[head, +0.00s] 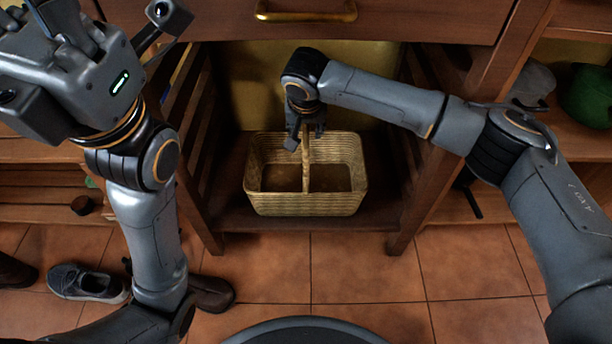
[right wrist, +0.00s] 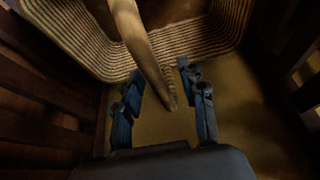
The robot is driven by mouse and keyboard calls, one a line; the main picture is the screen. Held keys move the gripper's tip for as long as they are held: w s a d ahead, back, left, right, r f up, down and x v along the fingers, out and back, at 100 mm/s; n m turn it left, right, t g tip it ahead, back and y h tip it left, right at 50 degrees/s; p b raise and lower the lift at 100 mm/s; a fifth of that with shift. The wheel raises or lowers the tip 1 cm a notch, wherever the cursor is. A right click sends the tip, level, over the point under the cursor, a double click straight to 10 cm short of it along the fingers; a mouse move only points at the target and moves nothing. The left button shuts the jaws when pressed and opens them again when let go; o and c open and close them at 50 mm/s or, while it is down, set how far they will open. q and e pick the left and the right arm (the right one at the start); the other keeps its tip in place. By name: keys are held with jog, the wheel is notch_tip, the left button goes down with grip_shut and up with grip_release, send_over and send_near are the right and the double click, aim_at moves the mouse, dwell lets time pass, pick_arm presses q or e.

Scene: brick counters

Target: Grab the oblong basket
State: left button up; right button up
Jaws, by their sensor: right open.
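The oblong basket (head: 300,202) is tan, woven and ribbed, with an upright handle (head: 307,165) arching over its middle. It stands on the low shelf under the drawer. My right gripper (head: 304,138) is at the basket's handle, over the back part of the basket. In the right wrist view, the open fingers (right wrist: 162,95) stand on either side of the handle (right wrist: 144,45), with gaps visible, and the basket's ribbed wall (right wrist: 75,50) lies beyond. My left gripper (head: 75,85) is raised at the upper left, away from the basket; its fingertips are not clearly seen.
A wooden drawer with a brass handle (head: 306,12) overhangs the shelf (head: 300,220). Slatted wooden sides flank the basket closely. A grey shoe (head: 85,283) lies on the tiled floor at left. A green item (head: 588,97) sits on the right shelf.

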grip_shut()
